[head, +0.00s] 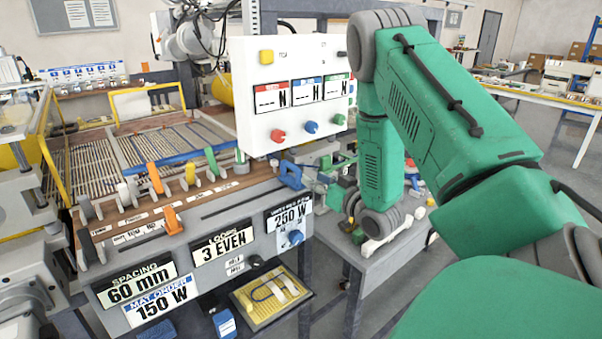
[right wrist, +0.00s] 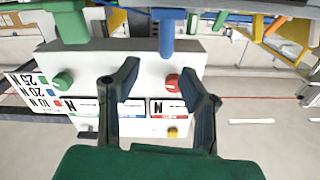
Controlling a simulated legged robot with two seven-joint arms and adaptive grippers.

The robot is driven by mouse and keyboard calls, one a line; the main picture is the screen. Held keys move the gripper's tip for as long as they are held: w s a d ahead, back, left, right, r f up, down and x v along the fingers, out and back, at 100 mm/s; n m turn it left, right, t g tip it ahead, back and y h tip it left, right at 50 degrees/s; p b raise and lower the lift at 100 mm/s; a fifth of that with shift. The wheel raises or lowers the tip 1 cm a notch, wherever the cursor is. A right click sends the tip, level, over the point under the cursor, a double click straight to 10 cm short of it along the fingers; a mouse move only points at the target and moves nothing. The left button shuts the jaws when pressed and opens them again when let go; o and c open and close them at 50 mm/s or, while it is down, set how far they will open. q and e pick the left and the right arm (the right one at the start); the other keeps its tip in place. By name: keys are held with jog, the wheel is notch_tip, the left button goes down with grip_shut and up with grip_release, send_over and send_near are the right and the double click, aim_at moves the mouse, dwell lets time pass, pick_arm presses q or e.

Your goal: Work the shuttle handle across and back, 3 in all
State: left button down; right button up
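In the head view an orange handle (head: 172,221) stands upright at the front of the wooden-railed machine. A blue handle (head: 290,174) sits at the machine's right end. I cannot tell which is the shuttle handle. In the right wrist view a blue T-shaped handle (right wrist: 168,38) hangs beyond my right gripper (right wrist: 158,78). The gripper's dark fingers are spread with nothing between them. They appear in front of the white panel and apart from the handle. In the head view my green forearm bends down beside the panel, and its fingers are hard to make out. My left gripper is not in view.
A white control panel (head: 288,85) with coloured knobs stands close to my right arm. Several coloured levers (head: 189,173) line the machine's front rail. Signs read 60 mm, 150 W, 3 EVEN and 250 W. A yellow tray (head: 262,328) sits below. A grey side table (head: 385,258) stands under my forearm.

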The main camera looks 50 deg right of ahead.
jog(key=shift+s+f, duration=0.15)
jog(key=shift+s, duration=1.4)
jog(key=shift+a, duration=0.25)
jog(key=s+a+f+n+g+y+b, duration=0.15)
jog(key=a+f+g+b, duration=0.25)
jog(key=a+f, duration=0.6)
jog(key=a+f+n+g+y+b, duration=0.15)
jog(key=a+f+g+b, duration=0.35)
jog(key=f, duration=0.9)
jog(key=s+a+f+n+g+b, duration=0.1)
jog(key=s+a+f+g, duration=0.3)
jog(key=s+a+f, duration=0.3)
jog(key=s+a+f+n+g+y+b, duration=0.1)
jog(key=s+a+f+g+b, duration=0.1)
jog(key=s+a+f, duration=0.5)
jog(key=s+a+g, duration=0.1)
jog(key=s+a, duration=0.1)
jog(key=s, duration=0.3)
jog(key=shift+s+f+n+g, duration=0.15)
jog(key=shift+s+n+g, duration=0.15)
jog(key=shift+g, duration=0.1)
jog(key=shift+w, duration=0.2)
